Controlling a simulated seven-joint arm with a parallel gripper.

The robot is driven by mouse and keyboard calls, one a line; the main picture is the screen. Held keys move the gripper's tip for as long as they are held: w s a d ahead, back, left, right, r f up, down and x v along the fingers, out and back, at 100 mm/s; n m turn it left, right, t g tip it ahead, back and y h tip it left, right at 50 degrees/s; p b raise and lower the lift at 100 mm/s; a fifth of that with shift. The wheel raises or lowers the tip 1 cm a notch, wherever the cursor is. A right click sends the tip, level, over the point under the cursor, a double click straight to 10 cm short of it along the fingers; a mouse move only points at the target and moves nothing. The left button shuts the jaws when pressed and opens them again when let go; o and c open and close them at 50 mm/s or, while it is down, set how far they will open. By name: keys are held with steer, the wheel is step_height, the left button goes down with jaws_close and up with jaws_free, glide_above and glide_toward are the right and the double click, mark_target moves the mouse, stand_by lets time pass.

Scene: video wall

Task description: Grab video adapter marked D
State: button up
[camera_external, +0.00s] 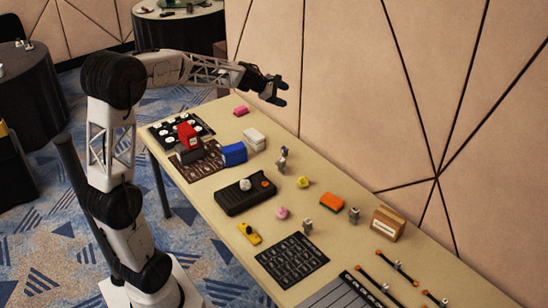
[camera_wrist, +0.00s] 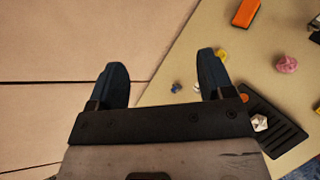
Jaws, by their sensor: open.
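My gripper (camera_external: 281,93) is open and empty, held in the air above the far side of the table, near the wall. In the wrist view its two dark fingers stand wide apart (camera_wrist: 161,65), with nothing between them but wall and table edge beyond. Small grey adapter-like pieces stand on the table: one near the middle (camera_external: 282,160), one by the orange block (camera_external: 354,214) and one by the black grid panel (camera_external: 307,227). No letter D is readable on any of them, so I cannot tell which is marked D.
The table (camera_external: 215,205) also holds a black ribbed device (camera_external: 235,200), a blue box (camera_external: 234,153), a white box (camera_external: 254,138), an orange block (camera_external: 332,201), a pink piece (camera_external: 282,213), a yellow piece (camera_external: 303,182) and a brown box (camera_external: 387,223). A panelled wall (camera_external: 330,80) borders the far side.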

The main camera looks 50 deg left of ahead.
mark_target(282, 151)
steer(key=w+a+f+n+t+y, duration=0.1)
steer(key=w+a+f+n, duration=0.3)
steer(key=a, duration=0.5)
steer(key=w+a+f+n+t+y, duration=0.1)
steer(key=w+a+n+t+y, duration=0.1)
steer(key=w+a+n, duration=0.45)
steer(key=shift+m, duration=0.65)
steer(key=f, duration=1.2)
steer(key=s+a+f, duration=0.1)
steer(key=f, duration=2.4)
steer(key=shift+s+a+f, duration=0.2)
steer(key=shift+a+f, duration=0.1)
steer(key=shift+f, duration=0.1)
steer(key=shift+x, duration=1.3)
steer(key=shift+w+d, duration=0.1)
steer(key=shift+x, duration=2.5)
steer(key=shift+d, duration=0.2)
